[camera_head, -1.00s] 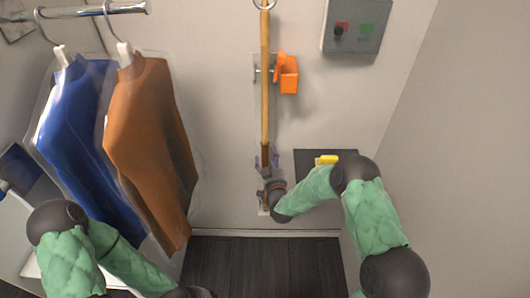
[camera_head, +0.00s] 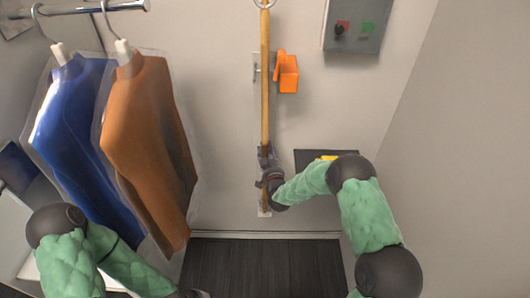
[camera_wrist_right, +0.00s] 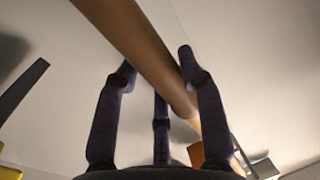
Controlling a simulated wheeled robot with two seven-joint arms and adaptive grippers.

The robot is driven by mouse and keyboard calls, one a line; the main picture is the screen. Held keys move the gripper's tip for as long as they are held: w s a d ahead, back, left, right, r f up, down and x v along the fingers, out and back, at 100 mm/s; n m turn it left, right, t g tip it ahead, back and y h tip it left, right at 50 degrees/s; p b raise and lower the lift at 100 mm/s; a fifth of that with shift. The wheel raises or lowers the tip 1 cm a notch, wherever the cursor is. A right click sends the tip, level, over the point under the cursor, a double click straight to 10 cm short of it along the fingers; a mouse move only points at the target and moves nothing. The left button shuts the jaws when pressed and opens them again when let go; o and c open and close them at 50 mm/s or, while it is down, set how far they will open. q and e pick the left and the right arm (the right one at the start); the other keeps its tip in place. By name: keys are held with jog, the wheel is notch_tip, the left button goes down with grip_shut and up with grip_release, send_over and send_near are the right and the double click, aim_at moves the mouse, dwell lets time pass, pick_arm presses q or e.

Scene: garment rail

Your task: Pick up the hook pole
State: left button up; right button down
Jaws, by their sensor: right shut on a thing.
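The hook pole (camera_head: 265,95) is a long wooden rod, upright against the back wall, with a metal ring at its top at the picture's edge. My right gripper (camera_head: 267,160) is shut on its lower part. In the right wrist view the brown pole (camera_wrist_right: 135,45) runs diagonally between the fingers of my right gripper (camera_wrist_right: 158,75).
An orange holder (camera_head: 287,73) is on the wall beside the pole. A grey control box (camera_head: 356,25) is at upper right. A dark shelf (camera_head: 310,157) with a yellow thing is right of the gripper. Blue (camera_head: 85,130) and brown (camera_head: 147,130) garments hang from a rail (camera_head: 80,10) at left.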

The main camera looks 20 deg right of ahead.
aim_at(267, 129)
jog(key=shift+r, duration=0.15)
jog(key=shift+s+r+p, duration=0.15)
jog(key=shift+r+p, duration=0.2)
jog(key=shift+r, duration=0.2)
jog(key=r+p, duration=0.1)
jog(key=r, duration=0.6)
jog(key=r+p, duration=0.1)
jog(key=r, duration=0.2)
jog(key=shift+s+a+r+p, duration=0.2)
jog(key=shift+s+p, duration=0.15)
jog(key=s+a+p, duration=0.1)
jog(key=s+a, duration=0.1)
jog(key=s, duration=0.7)
jog(key=s+a+p, duration=0.1)
jog(key=s+a, duration=0.2)
jog(key=s, duration=0.6)
jog(key=shift+s+f, duration=0.1)
jog(key=shift+f, duration=0.1)
